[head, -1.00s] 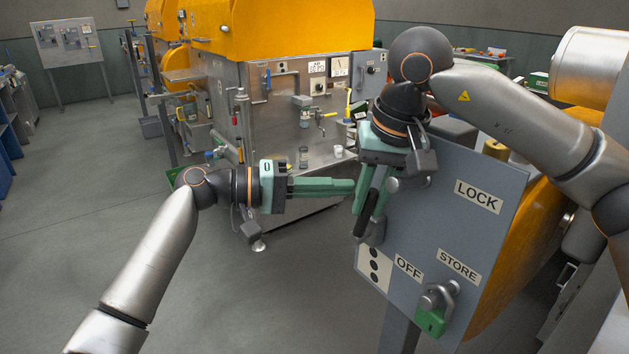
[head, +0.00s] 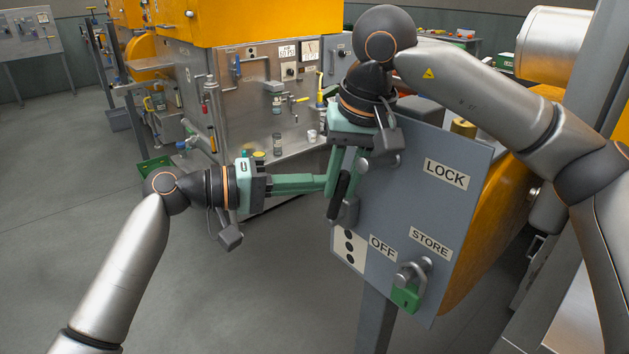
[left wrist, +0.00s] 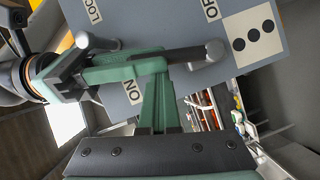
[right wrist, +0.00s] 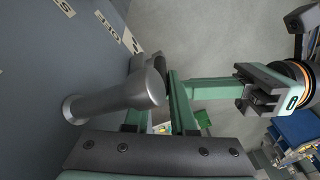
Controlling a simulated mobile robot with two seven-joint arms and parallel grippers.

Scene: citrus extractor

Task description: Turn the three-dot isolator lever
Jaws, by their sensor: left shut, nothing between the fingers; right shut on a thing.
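The grey isolator panel (head: 450,205) faces me, with a three-dot label (head: 349,247) at its lower left. The lever beside that label has a dark grip (head: 338,196). Its grey rounded end (left wrist: 213,51) shows close to the dots in the left wrist view. My right gripper (head: 343,178) points down and is shut on the lever, largely hiding it. My left gripper (head: 324,183) comes in level from the left, shut and empty, its tips close beside the lever. I cannot tell whether they touch it.
A grey peg (head: 386,160) sticks out of the panel near my right gripper. A green padlock (head: 407,295) hangs low on the panel. Labels read LOCK, OFF, STORE and ON. A steel machine with an orange hood (head: 200,20) stands behind; open floor lies at left.

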